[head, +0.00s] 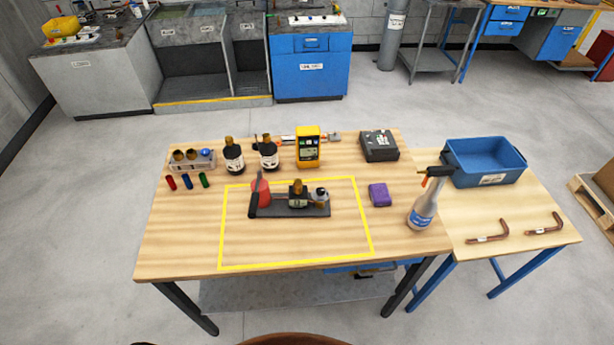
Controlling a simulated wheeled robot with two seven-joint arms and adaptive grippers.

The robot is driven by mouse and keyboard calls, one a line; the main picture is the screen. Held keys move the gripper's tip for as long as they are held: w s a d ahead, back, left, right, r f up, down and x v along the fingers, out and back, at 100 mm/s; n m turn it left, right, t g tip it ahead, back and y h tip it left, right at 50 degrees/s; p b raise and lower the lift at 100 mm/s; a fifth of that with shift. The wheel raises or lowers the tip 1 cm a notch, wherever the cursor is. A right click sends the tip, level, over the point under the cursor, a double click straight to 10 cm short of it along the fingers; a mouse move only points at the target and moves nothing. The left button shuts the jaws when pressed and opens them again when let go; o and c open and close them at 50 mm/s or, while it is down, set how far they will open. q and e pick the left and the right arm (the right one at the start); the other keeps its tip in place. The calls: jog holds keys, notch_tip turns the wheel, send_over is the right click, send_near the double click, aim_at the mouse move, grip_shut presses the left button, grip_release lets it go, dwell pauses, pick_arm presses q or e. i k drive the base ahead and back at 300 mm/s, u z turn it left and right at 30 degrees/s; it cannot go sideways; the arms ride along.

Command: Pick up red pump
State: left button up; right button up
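The red pump (261,191) stands upright at the left end of a dark base plate (275,211), inside the yellow taped outline on the wooden table. A black handle-like part stands against its left side. A black and brass fitting (298,195) and a small silver and dark part (320,196) sit on the same plate to its right. Neither of my grippers shows in the head view, and nothing is touching the pump from above.
Dark bottles (234,158), a yellow meter (307,150) and a black box (379,146) line the table's back. A purple block (379,195) and a spray bottle (423,206) stand right. A blue bin (487,164) sits on the side table. The front of the table is clear.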

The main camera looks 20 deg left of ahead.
aim_at(290, 194)
jog(key=u, duration=0.45)
jog(key=i, duration=0.5)
jog(key=u, duration=1.4)
